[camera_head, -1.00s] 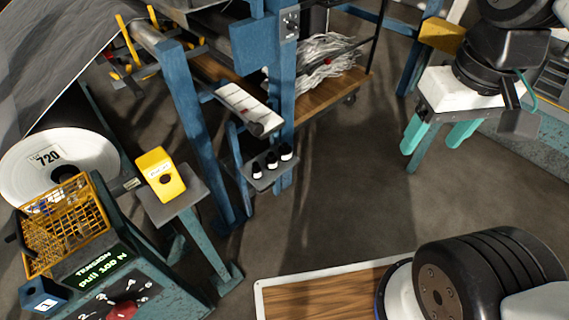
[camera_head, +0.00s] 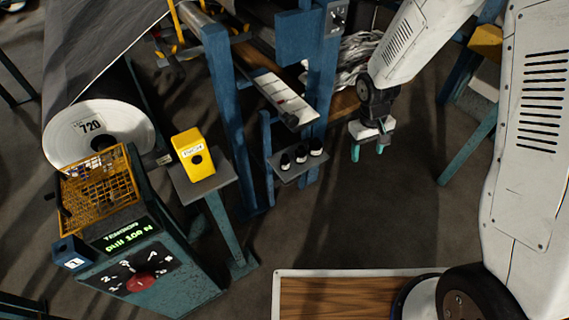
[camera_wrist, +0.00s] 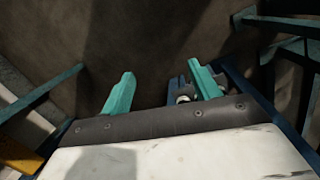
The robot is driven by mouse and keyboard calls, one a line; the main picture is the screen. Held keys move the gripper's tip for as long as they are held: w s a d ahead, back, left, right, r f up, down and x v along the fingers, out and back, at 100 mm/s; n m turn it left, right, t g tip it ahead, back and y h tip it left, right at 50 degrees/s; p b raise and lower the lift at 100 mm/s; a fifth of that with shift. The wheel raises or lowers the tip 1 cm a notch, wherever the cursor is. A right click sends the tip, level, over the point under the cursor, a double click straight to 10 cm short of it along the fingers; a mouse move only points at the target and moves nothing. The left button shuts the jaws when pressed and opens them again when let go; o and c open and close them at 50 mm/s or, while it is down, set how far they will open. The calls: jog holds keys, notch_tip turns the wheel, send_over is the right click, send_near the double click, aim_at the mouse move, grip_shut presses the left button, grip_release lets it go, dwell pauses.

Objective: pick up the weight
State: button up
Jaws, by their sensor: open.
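No object is plainly marked as the weight. Several small black pieces with white bands (camera_head: 301,156) stand upright in a row on a small grey shelf (camera_head: 290,174) on the blue frame; they may be weights or bottles. My gripper (camera_head: 368,150) is to the right of that shelf in the head view, open and empty, its teal fingers pointing down. In the wrist view the fingers of my gripper (camera_wrist: 162,76) are apart. A small blue part with a pale round spot (camera_wrist: 182,93) shows near the right finger, too small to name.
A blue post frame (camera_head: 228,115) stands beside the shelf. A yellow box (camera_head: 193,154) sits on a grey stand. An orange wire basket (camera_head: 97,187) tops a control console (camera_head: 140,262). A wood-topped surface (camera_head: 335,299) lies at the front. Open floor (camera_head: 350,215) lies below my gripper.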

jog(key=w+a+f+n+t+y, duration=0.1)
jog(key=w+a+f, duration=0.15)
jog(key=f, duration=0.55)
jog(key=w+a+f+n+t, duration=0.1)
jog(key=w+f, duration=0.2)
jog(key=f, duration=0.5)
jog(key=n+t+y, duration=0.3)
jog(key=t+y, duration=0.4)
jog(key=y, duration=0.2)
send_near(288, 164)
jog(key=x, duration=0.5)
jog(key=shift+d+f, duration=0.15)
jog(key=shift+f, duration=0.25)
jog(key=x, duration=0.7)
jog(key=shift+w+a+r, duration=0.1)
jog(key=shift+a+r, duration=0.15)
grip_shut()
